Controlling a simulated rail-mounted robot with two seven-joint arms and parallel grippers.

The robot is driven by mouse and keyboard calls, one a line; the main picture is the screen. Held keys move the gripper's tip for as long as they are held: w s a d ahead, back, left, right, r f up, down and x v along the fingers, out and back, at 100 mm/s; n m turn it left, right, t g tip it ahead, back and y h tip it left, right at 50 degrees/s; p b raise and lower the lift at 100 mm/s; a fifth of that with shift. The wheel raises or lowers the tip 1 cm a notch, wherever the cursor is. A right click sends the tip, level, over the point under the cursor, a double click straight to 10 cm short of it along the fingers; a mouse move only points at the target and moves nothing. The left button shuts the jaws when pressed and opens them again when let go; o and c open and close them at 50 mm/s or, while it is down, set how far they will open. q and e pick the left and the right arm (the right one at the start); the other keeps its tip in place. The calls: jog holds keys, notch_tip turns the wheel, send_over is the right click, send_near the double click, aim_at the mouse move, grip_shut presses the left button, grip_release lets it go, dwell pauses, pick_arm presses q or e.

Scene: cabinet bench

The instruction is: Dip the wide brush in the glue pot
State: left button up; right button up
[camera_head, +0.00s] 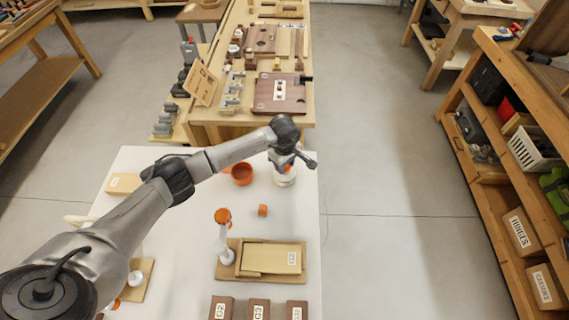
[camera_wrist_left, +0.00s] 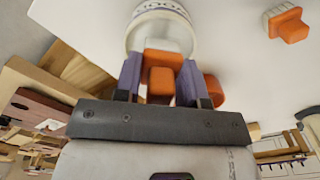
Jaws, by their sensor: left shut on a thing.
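My left gripper (camera_head: 287,161) is over the white glue pot (camera_head: 284,179) at the far right corner of the white table. In the left wrist view, its two purple fingers (camera_wrist_left: 160,82) are shut on an orange-handled brush, the wide brush (camera_wrist_left: 160,88). A pale part of the brush shows in front of the white pot (camera_wrist_left: 152,20), whose side carries dark lettering. The bristle tips are hidden, so I cannot tell whether they are in the glue. My right gripper is not in view.
An orange cup (camera_head: 242,174) stands left of the pot. A smaller orange brush (camera_head: 262,210) is on the white table nearer me. A wooden board with a lidded box (camera_head: 275,257) and labelled brown blocks (camera_head: 258,309) lie nearer. The table between them is clear.

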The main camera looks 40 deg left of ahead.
pick_arm(q)
jog(key=shift+f+b, duration=0.3)
jog(key=shift+f, duration=0.05)
dwell(0.4)
jog(key=shift+f, duration=0.1)
dwell(0.7)
dwell(0.6)
jog(key=shift+r+p, duration=2.1)
jog(key=shift+r, duration=1.45)
